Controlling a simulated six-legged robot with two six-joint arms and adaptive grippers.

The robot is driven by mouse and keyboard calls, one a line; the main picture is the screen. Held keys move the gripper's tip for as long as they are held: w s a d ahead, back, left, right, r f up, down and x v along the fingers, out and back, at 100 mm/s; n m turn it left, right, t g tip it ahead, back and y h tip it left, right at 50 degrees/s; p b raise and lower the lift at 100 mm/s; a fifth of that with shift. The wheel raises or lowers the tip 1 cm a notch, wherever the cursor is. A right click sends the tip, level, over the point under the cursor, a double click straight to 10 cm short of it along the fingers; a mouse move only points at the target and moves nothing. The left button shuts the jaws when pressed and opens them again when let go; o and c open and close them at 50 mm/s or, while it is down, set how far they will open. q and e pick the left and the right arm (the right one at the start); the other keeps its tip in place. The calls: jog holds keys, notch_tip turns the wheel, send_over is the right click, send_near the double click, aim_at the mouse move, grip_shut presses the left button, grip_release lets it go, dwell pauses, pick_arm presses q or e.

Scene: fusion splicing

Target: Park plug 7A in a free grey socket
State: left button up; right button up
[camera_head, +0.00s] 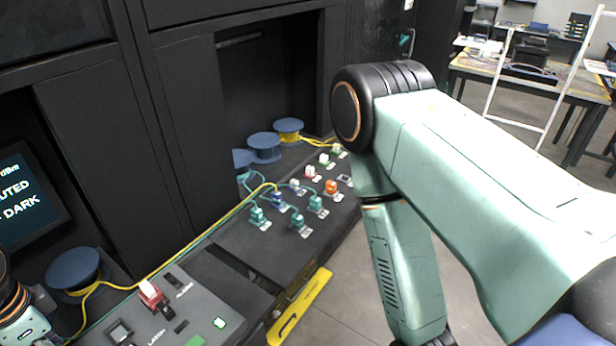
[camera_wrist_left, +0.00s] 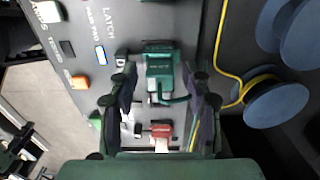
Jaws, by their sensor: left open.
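Several plugs stand on the dark sloping board in the head view. They include teal plugs (camera_head: 257,216), a blue plug (camera_head: 277,199), an orange plug (camera_head: 331,187) and white-topped plugs (camera_head: 294,185). Their labels are too small to read, so I cannot tell which is 7A or which grey socket is free. My left gripper (camera_wrist_left: 162,72) is open in the left wrist view. Its fingers are on either side of a teal block (camera_wrist_left: 158,62) with a short lead; I cannot tell whether they touch it. A red part (camera_wrist_left: 160,130) shows between the fingers. My right gripper is out of view.
A grey console (camera_head: 195,305) with a red part (camera_head: 150,293) and lit buttons is at lower left. Yellow cable (camera_head: 215,222) runs along the board's back. Blue spools (camera_head: 264,147) stand behind the plugs. A yellow bar (camera_head: 300,306) lines the front edge. My right arm covers the right side.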

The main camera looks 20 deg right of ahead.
pick_arm(q)
jog(key=shift+a, duration=0.1)
jog(key=shift+c, duration=0.3)
jog(key=shift+f, duration=0.1)
jog(key=shift+c, duration=0.9)
jog(key=c, duration=0.7)
grip_shut()
jog(key=shift+r+p, duration=2.15)
jog(key=shift+p, duration=0.1)
jog(key=shift+r+p, duration=0.7)
jog(key=shift+r, duration=0.2)
